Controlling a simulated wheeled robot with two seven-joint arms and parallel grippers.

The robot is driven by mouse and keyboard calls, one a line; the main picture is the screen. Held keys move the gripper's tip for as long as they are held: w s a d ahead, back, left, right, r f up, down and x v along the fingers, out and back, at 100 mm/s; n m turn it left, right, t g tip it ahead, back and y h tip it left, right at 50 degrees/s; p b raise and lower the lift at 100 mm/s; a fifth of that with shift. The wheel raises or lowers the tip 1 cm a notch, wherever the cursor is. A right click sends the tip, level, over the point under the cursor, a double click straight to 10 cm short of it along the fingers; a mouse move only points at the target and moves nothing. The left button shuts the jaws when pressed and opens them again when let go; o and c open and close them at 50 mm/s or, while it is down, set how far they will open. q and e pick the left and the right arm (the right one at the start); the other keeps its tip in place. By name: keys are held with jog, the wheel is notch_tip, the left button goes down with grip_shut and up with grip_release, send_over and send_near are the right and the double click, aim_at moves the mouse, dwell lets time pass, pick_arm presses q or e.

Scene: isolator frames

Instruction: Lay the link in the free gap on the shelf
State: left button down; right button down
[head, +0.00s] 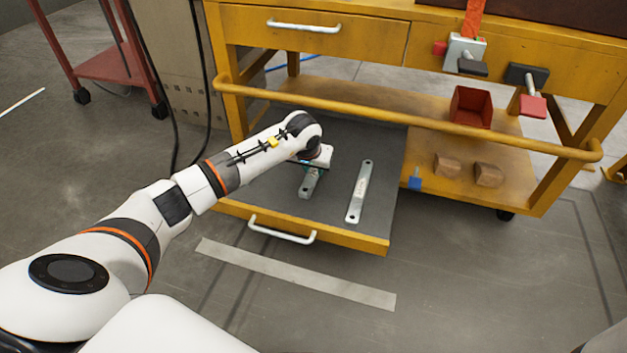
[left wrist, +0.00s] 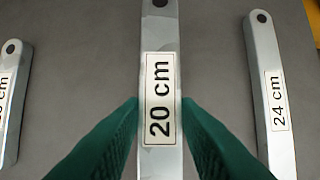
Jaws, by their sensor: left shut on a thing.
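My left gripper (head: 313,168) is low over a pulled-out grey-lined tray (head: 338,139) at the bottom of a yellow cart. It is shut on a pale metal link marked "20 cm" (left wrist: 159,40), with a green finger on each side of the label. In the head view the lower end of that link (head: 308,184) shows below the gripper. A link marked "24 cm" (left wrist: 270,90) is to its right, and it also lies in the tray in the head view (head: 359,190). Another link (left wrist: 12,95) is partly cut off at left in the wrist view. My right gripper is out of view.
The tray has a yellow front with a white handle (head: 282,230). A yellow rail (head: 400,115) crosses above it. On the wooden shelf to the right are a red bin (head: 471,107) and two brown blocks (head: 447,165). A blue piece (head: 415,182) is by the tray's right edge.

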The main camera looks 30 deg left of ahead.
aim_at(312, 174)
pick_arm(q)
notch_tip(312, 174, down, 4)
jog(key=shift+w+r+b, duration=0.1)
jog(key=shift+r+b, duration=0.15)
jog(key=shift+b, duration=0.9)
jog(key=shift+r, duration=0.1)
jog(key=c, duration=1.5)
grip_release()
jog(key=shift+f, duration=0.25)
jog(key=shift+c, duration=0.2)
jog(key=o, duration=0.5)
jog(key=shift+r, duration=0.1)
jog(key=shift+c, duration=0.2)
